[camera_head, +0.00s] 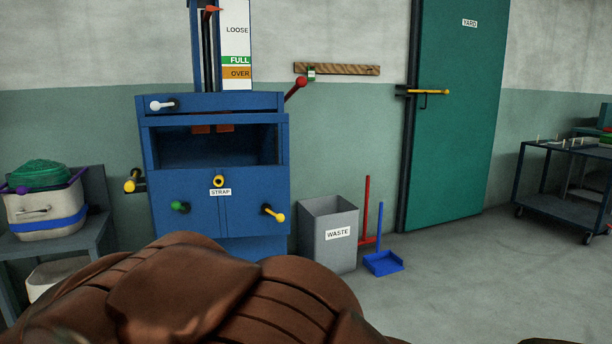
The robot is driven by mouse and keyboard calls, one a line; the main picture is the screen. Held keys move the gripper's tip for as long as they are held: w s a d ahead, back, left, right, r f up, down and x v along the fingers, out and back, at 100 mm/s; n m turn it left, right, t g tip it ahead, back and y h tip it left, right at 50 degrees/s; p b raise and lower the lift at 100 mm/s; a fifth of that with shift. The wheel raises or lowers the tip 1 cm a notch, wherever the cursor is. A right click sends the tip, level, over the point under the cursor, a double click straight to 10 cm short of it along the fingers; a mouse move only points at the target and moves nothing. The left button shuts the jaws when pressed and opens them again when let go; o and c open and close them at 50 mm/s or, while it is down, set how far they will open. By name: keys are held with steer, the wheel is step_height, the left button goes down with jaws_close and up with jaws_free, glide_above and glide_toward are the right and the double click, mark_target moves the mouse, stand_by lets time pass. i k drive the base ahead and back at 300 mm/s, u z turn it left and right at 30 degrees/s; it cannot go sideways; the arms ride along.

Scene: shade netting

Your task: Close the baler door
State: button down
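The blue baler (270,200) stands against the wall at left of centre. Its upper front has a wide dark opening (215,147), with orange-brown parts at the opening's top. Below are blue front panels (238,205) with a centre seam and a STRAP label. A yellow ring-like fitting (219,181), a green-knobbed lever (181,207) and a yellow-tipped handle (274,213) sit on this front. A white-knobbed lever (161,105) is above, and a red-knobbed lever (297,87) sticks out at upper right. I cannot tell which panel is the door. My gripper is not in view.
A large brown ridged shape (190,290) fills the bottom foreground and hides the baler's base. A grey WASTE bin (316,230), red-handled tool and blue dustpan (384,263) stand right of the baler. A bench with a tub (44,212) is left.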

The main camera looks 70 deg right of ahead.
mark_target(235, 207)
steer(key=z, duration=0.5)
steer(key=k, duration=0.6)
steer(key=z, duration=1.05)
steer(key=i, duration=1.3)
steer(key=u, duration=0.55)
